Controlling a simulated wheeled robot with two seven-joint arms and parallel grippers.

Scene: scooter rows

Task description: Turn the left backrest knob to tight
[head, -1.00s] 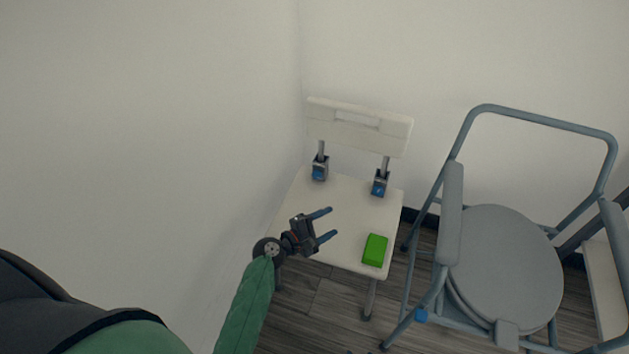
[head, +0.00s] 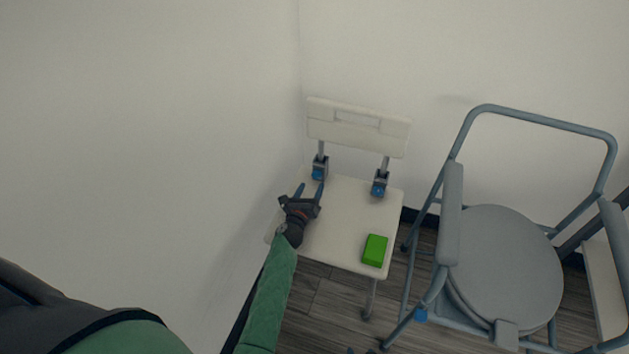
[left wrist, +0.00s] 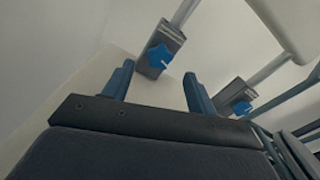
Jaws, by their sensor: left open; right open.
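The white shower chair's backrest (head: 358,133) stands on two metal posts, each with a grey bracket and a blue knob. The left backrest knob (head: 317,175) is a blue star shape with a pale pointer mark in the left wrist view (left wrist: 160,55). The right knob (head: 378,190) shows at the right there (left wrist: 242,108). My left gripper (head: 310,190) is open and empty over the seat, fingers pointing at the left knob. The knob lies just beyond the fingertips, not between them. Only dark tips of my right gripper (head: 362,351) show at the bottom edge.
A green block (head: 375,250) lies on the seat's front right. A grey commode chair (head: 505,265) with tube frame stands close on the right. White walls close in at the left and behind. The seat's middle is clear.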

